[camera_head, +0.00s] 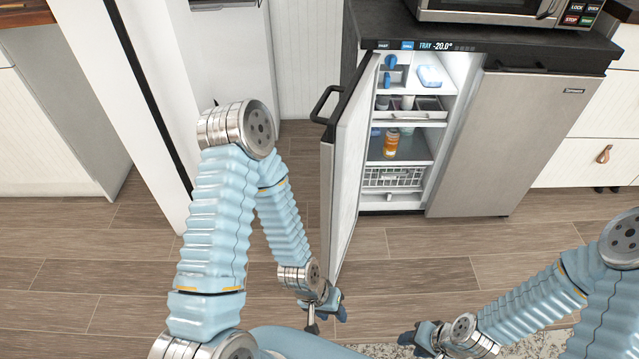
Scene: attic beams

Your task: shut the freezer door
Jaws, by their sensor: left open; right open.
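The freezer door (345,165) stands wide open, swung out toward me from its left hinge side, with a dark handle (325,103) on its outer left face. The lit freezer interior (408,130) shows shelves with several items and a white basket. My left gripper (325,312) is open near the lower edge of the door, just in front of it and to its left; I cannot tell whether they touch. My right gripper (410,340) is open and empty, low over the floor, apart from the door.
A closed grey door (510,145) is right of the open compartment. A microwave (490,10) stands on the dark top. A white panel (130,90) rises at the left. The wood floor (440,245) before the freezer is clear. A patterned rug (390,350) lies at the bottom.

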